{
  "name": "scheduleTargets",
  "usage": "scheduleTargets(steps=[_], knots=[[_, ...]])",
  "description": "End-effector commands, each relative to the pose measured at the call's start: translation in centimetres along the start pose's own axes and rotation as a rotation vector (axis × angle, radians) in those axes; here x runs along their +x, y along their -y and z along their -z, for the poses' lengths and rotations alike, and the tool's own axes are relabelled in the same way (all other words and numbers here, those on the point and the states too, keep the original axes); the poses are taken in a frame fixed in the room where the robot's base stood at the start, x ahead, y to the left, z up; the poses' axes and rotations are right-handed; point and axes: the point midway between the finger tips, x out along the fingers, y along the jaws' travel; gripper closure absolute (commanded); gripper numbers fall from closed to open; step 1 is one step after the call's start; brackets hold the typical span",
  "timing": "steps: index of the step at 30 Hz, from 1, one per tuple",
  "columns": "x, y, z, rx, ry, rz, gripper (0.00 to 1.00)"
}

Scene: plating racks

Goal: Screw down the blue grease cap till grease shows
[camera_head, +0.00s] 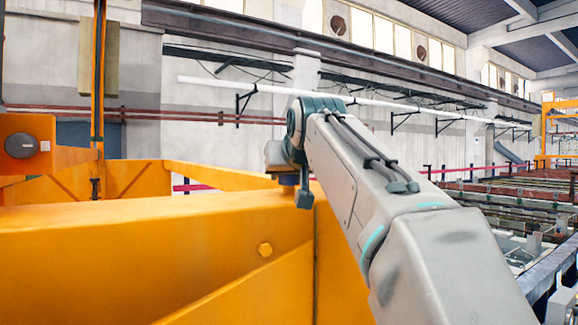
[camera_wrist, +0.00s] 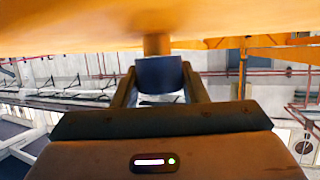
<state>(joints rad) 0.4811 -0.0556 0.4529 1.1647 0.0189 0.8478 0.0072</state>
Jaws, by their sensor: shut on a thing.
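The blue grease cap (camera_wrist: 160,75) shows in the wrist view, between the two fingers of my gripper (camera_wrist: 160,92). The fingers are shut on its sides. A short orange-brown stem (camera_wrist: 156,44) joins the cap to the orange surface. In the head view my gripper (camera_head: 304,196) is at the orange beam near its corner, and a small part of the blue cap (camera_head: 288,179) shows beside it. My wrist and fingers hide most of the cap there. I see no grease in either view.
An upright orange post (camera_head: 98,90) stands at the left. Racks (camera_head: 520,200) lie farther off at the right.

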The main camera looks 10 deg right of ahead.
Motion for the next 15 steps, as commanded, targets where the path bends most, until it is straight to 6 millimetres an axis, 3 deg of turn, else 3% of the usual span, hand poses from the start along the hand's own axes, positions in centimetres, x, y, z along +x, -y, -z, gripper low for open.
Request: scheduleTargets(steps=[15], knots=[[0.09, 0.04, -0.13, 0.014, 0.003, -0.03, 0.84]])
